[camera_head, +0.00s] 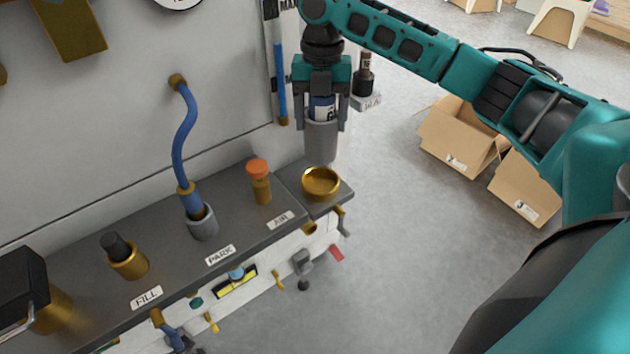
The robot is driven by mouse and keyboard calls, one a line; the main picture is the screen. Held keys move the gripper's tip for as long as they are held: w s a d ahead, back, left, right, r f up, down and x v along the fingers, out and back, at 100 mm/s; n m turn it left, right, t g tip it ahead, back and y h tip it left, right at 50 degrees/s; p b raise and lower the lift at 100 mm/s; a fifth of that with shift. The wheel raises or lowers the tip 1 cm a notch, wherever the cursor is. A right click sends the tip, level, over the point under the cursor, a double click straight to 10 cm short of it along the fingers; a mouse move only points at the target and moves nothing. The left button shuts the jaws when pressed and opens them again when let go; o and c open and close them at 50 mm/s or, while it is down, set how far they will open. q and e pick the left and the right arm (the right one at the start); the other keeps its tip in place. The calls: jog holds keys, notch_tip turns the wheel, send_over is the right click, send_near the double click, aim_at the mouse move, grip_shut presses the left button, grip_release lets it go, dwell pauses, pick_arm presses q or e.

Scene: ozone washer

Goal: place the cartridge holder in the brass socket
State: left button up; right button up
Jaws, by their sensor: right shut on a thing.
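The cartridge holder (321,143) is a grey upright cylinder with a blue and white labelled part (322,106) showing at its top. My right gripper (322,118) points down and is shut on it, one finger on each side. The brass socket (320,184) is a shallow round gold cup at the right end of the dark shelf. It looks empty. The holder shows just above the socket in the picture, apart from it; its exact height and depth offset are hard to tell. My left gripper is not in view.
The shelf (250,225) carries an orange-capped brass fitting (260,182), a grey holder with a blue hose (203,222) and a black-topped brass fitting (127,258). A dark bottle (365,75) stands behind my right gripper. Cardboard boxes (455,135) lie on the open floor at right.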

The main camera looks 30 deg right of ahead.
aim_at(321, 153)
jog(key=shift+w+d+f+n, duration=0.15)
jog(key=shift+w+n, duration=0.1)
jog(key=shift+n, duration=0.15)
notch_tip(321, 153, down, 5)
jog(key=shift+r+b, duration=0.15)
jog(key=shift+b, duration=0.3)
notch_tip(321, 153, down, 4)
jog(key=shift+f+b, duration=0.25)
jog(key=shift+b, duration=0.2)
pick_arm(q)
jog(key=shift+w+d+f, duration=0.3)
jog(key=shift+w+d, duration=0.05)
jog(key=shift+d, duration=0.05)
pick_arm(e)
jog(key=shift+f, duration=0.25)
jog(key=shift+f, duration=0.1)
jog(key=o, duration=1.5)
jog(key=shift+c, duration=0.2)
pick_arm(q)
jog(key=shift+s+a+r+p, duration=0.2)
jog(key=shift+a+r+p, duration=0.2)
jog(key=shift+p, duration=0.6)
pick_arm(e)
jog(key=r, duration=0.8)
jog(key=w+r, duration=0.1)
jog(key=r, duration=0.3)
jog(key=shift+d, duration=0.4)
